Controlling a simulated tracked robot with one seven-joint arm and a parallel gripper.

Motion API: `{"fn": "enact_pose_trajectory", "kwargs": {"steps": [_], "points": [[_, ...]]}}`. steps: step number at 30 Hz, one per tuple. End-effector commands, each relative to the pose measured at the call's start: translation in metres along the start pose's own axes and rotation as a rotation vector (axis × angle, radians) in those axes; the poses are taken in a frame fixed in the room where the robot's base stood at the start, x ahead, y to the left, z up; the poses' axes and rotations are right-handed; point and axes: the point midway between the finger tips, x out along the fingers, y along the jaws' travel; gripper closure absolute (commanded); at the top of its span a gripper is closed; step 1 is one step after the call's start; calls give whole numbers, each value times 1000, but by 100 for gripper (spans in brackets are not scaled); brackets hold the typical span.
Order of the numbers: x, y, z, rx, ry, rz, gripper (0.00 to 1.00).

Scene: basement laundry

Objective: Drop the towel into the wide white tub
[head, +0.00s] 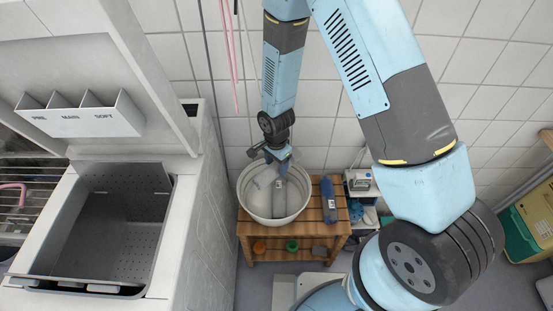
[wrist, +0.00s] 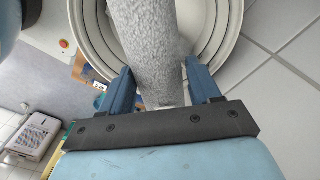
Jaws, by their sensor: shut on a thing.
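The wide white tub (head: 246,203) stands on a slatted wooden bench in the head view; its ringed wall also shows in the wrist view (wrist: 240,48). A rolled grey towel (wrist: 146,40) runs between the two blue fingers of my gripper (wrist: 162,92). In the head view my gripper (head: 279,164) is over the far part of the tub, pointing down, and the grey towel (head: 279,196) shows below it within the tub's outline. I cannot tell whether the towel touches the tub floor.
A white washer with an open lid (head: 105,225) stands at left. A green crate (head: 520,235) is at far right.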

Motion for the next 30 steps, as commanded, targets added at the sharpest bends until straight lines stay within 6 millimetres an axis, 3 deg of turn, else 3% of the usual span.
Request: {"fn": "enact_pose_trajectory", "kwargs": {"steps": [9,22,23,30], "points": [[29,0,-2,3,0,1,73],[35,0,-2,2,0,-1,73],[35,0,-2,2,0,-1,36],[35,0,-2,2,0,0,13]]}}
